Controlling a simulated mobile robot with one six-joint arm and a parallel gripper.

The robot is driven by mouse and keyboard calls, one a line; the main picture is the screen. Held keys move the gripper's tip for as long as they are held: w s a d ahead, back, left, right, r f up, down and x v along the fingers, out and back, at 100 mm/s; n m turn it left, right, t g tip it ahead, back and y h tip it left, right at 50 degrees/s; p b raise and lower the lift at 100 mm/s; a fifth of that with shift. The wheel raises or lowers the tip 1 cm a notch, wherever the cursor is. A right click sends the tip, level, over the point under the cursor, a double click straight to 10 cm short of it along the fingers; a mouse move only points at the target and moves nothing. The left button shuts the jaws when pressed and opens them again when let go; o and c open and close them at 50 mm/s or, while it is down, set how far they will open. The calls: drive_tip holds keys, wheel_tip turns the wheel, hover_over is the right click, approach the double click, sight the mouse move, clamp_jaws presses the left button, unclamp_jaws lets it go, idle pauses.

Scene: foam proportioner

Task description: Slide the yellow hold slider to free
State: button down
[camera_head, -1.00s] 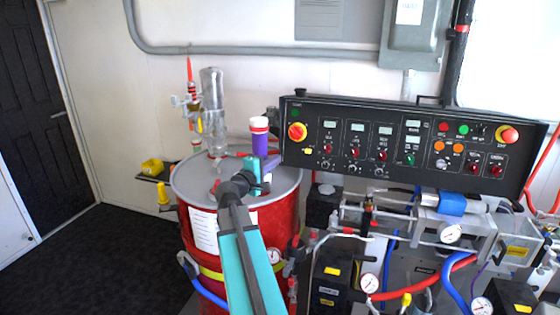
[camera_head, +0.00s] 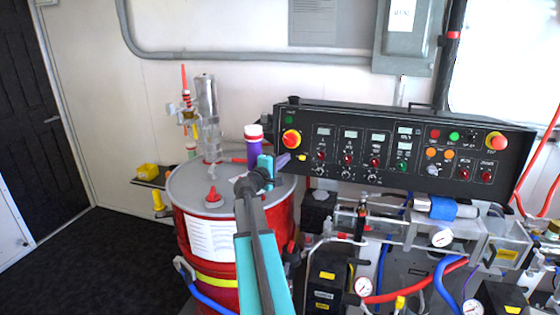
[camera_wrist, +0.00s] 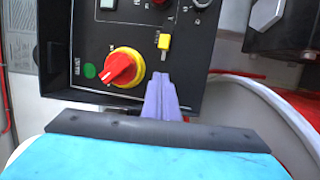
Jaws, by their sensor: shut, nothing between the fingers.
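The yellow hold slider (camera_wrist: 164,41) is a small yellow tab on the black panel in the wrist view, standing in a narrow slot. It also shows in the head view (camera_head: 302,157), below and right of the red knob. My gripper (camera_wrist: 160,76) is shut and empty, its purple fingers together. In the wrist view the fingertips lie just below the slider, with a small gap of panel between them in the picture. In the head view my gripper (camera_head: 288,157) is at the panel's lower left corner. I cannot tell whether the fingertips touch the panel.
A red knob on a yellow ring (camera_wrist: 123,68) sits close left of the fingertips. The black control panel (camera_head: 400,150) carries several other knobs and buttons. A red drum (camera_head: 215,265) with a clear cylinder (camera_head: 207,105) on its lid stands below and left of the panel.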

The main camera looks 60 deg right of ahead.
sight(302, 158)
drive_tip(key=shift+s+d+p, duration=0.25)
drive_tip(key=shift+s+p, duration=0.05)
drive_tip(key=shift+s, duration=0.55)
drive_tip(key=shift+s+d+p, duration=0.2)
drive_tip(key=shift+s+p, duration=0.05)
drive_tip(key=shift+s, duration=0.55)
drive_tip(key=shift+w+a, duration=0.1)
drive_tip(key=shift+a, duration=0.05)
